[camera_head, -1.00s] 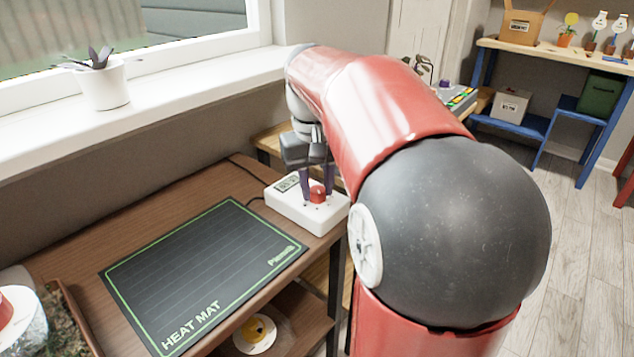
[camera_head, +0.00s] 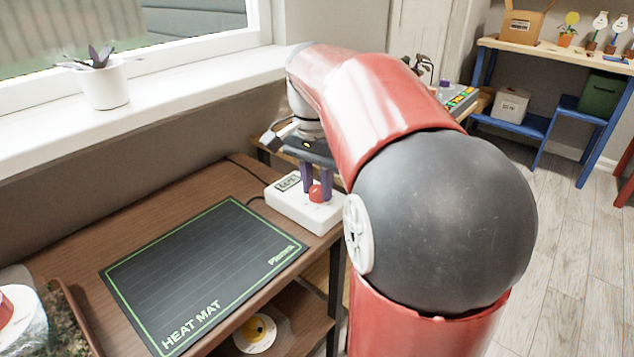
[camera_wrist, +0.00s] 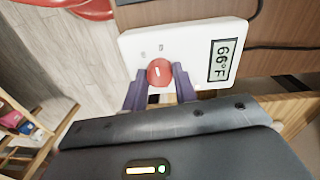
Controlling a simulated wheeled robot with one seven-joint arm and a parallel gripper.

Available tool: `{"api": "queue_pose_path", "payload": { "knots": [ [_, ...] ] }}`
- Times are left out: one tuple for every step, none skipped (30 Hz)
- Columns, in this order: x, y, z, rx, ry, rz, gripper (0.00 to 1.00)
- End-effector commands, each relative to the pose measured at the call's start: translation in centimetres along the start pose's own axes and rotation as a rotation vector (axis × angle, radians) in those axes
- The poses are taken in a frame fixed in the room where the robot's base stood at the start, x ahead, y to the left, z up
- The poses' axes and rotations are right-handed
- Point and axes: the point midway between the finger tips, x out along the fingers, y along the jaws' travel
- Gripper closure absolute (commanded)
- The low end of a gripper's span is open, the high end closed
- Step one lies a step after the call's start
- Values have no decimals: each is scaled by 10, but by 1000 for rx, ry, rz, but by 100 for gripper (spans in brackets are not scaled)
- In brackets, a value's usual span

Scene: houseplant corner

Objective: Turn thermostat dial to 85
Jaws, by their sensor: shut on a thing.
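The thermostat is a white box (camera_head: 283,204) at the right end of the wooden table, and its body also shows in the wrist view (camera_wrist: 195,45). Its display (camera_wrist: 226,56) appears to read 66°F. The red dial (camera_wrist: 159,72) sits on the box's face, with a short white mark on it; it also shows in the head view (camera_head: 317,193). My gripper (camera_wrist: 160,84) has its two purple fingers on either side of the dial, shut on it; in the head view the gripper (camera_head: 316,185) points down at the box. The fingers hide part of the dial.
A black heat mat (camera_head: 205,270) with a green border lies on the table (camera_head: 150,215) left of the thermostat. A dark cord runs behind the box. A potted plant (camera_head: 105,85) stands on the windowsill.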

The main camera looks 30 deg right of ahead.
Motion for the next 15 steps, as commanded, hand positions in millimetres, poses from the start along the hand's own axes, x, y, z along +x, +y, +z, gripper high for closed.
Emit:
{"api": "queue_pose_path", "payload": {
  "knots": [
    [-1,0,0,34,-1,-1,95],
    [-1,0,0,55,-2,-1,95],
    [-1,0,0,81,-3,-1,95],
    [-1,0,0,99,-4,-1,95],
    [-1,0,0,117,-4,-1,95],
    [-1,0,0,138,-5,-1,95],
    [-1,0,0,153,-6,-2,95],
    [-1,0,0,166,-7,-2,95],
    [-1,0,0,184,-7,-2,95],
    [-1,0,0,194,-8,-2,95],
    [-1,0,0,204,-8,-2,95],
    [-1,0,0,216,-9,-2,95],
    [-1,0,0,223,-9,-2,95],
    [-1,0,0,230,-10,-2,95],
    [-1,0,0,238,-10,-2,95]
  ]
}}
